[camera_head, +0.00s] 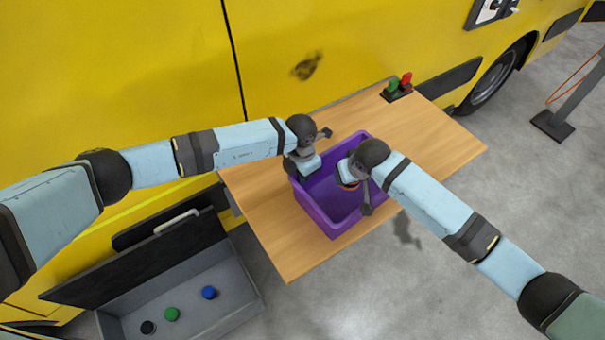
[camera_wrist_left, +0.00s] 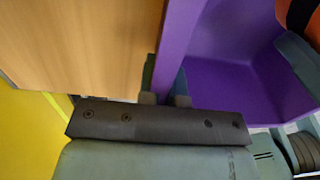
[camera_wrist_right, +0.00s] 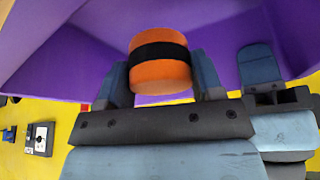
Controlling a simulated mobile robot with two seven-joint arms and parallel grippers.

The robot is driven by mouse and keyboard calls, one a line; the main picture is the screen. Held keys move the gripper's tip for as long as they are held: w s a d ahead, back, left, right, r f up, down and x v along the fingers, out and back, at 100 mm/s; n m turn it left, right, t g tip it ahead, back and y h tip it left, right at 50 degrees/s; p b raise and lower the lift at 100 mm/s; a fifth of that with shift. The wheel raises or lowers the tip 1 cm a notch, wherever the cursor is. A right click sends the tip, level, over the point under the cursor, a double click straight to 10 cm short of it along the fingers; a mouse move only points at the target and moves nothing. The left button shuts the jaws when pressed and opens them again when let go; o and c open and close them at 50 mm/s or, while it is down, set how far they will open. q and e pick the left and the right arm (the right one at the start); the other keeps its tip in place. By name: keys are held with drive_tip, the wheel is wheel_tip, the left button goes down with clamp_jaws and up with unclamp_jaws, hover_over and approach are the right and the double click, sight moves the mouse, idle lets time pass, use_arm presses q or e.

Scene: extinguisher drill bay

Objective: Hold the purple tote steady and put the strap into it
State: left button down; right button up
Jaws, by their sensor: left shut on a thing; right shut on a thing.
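The purple tote (camera_head: 311,211) stands upright and open on the wooden table. My left gripper (camera_head: 295,172) is shut on the tote's left wall; in the left wrist view the wall (camera_wrist_left: 180,38) runs between its fingers (camera_wrist_left: 165,98). The strap is an orange roll with a black band (camera_wrist_right: 160,73), gripped between the fingers of my right gripper (camera_wrist_right: 160,84). In the head view a sliver of the strap (camera_head: 348,186) shows under my right gripper (camera_head: 347,179), over the tote's opening. I cannot tell whether the strap touches the tote floor.
A grey open case (camera_head: 240,285) with several round knobs lies lower left. A yellow vehicle (camera_head: 130,70) stands behind.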

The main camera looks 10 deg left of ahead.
drive_tip(key=o, duration=1.1)
drive_tip(key=shift+r, duration=0.1)
drive_tip(key=v, duration=1.2)
use_arm(q)
drive_tip(key=c, duration=1.2)
unclamp_jaws()
drive_tip(key=shift+r, duration=0.1)
drive_tip(key=r, duration=1.2)
drive_tip(key=shift+w+a, duration=0.25)
